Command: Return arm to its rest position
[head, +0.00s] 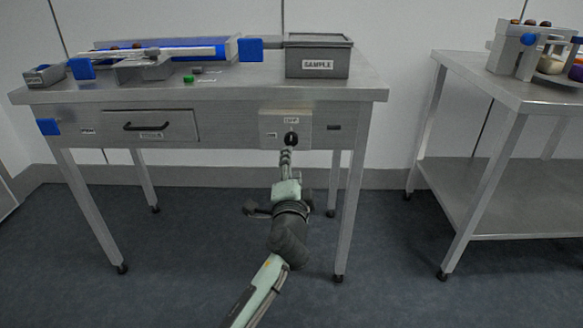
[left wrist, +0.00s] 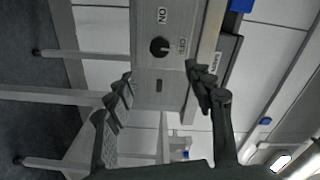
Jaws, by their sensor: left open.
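A steel table (head: 230,91) has a switch panel (head: 270,131) at its front right, with a round black knob (head: 291,139) below an OFF label. The knob also shows in the left wrist view (left wrist: 159,47), beside the ON and OFF labels; I cannot tell its exact setting. My left gripper (head: 286,158) is in front of and just below the knob in the head view. In the left wrist view its fingers (left wrist: 160,78) are spread and empty, and the knob lies beyond the fingertips, not between them. My right gripper is not in view.
A grey SAMPLE box (head: 318,72) stands on the table above the panel. A drawer (head: 150,128) with a black handle is at the left. A second steel table (head: 500,88) stands at the right. Floor between the tables is clear.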

